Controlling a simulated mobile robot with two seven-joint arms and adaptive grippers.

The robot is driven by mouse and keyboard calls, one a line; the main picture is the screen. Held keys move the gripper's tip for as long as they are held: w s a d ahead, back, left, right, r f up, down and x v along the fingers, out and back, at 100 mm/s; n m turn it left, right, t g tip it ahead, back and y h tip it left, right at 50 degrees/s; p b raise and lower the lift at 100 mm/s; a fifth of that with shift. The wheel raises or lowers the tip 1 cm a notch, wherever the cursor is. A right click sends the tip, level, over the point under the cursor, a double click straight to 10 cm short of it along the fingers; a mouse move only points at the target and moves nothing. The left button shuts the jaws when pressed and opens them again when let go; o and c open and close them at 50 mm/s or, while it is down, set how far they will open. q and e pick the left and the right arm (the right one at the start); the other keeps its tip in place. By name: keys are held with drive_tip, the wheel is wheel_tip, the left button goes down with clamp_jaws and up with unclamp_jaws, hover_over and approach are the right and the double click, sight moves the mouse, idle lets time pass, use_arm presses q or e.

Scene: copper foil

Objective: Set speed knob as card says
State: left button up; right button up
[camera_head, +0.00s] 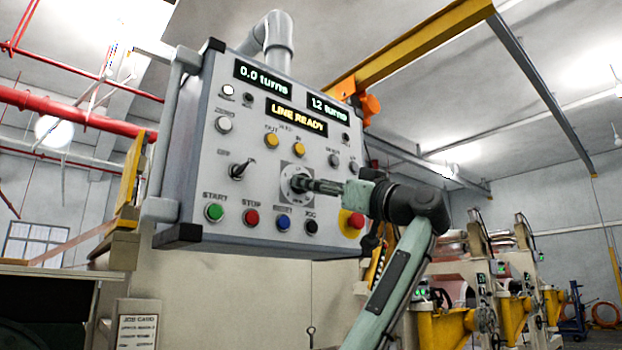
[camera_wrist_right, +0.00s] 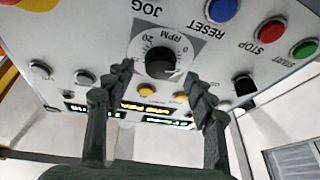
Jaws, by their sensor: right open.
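The speed knob (camera_wrist_right: 161,62) is black and sits on a round white dial marked RPM in the right wrist view. In the head view its pale dial (camera_head: 290,179) is partly hidden by my right gripper (camera_head: 318,186). In the right wrist view the two dark fingers of this gripper (camera_wrist_right: 160,72) are apart, one on each side of the knob, with visible gaps. I cannot tell whether the fingertips reach the knob's depth. The job card (camera_head: 138,331) hangs at lower left in the head view; its lines are too small to read surely. My left gripper is out of view.
The grey control panel (camera_head: 200,165) carries green START (camera_head: 214,212), red STOP (camera_head: 251,217) and blue RESET (camera_head: 283,222) buttons close below the knob. A yellow display (camera_head: 297,116) reads LINE READY. A red button (camera_head: 353,221) is close to my right arm.

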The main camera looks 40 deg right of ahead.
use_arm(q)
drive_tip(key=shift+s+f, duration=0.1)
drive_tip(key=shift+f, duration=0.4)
use_arm(e)
drive_tip(key=shift+x, duration=0.8)
drive_tip(key=c, duration=1.2)
drive_tip(key=shift+o, duration=0.2)
drive_tip(key=shift+f+m, duration=0.1)
drive_tip(key=shift+m, duration=0.3)
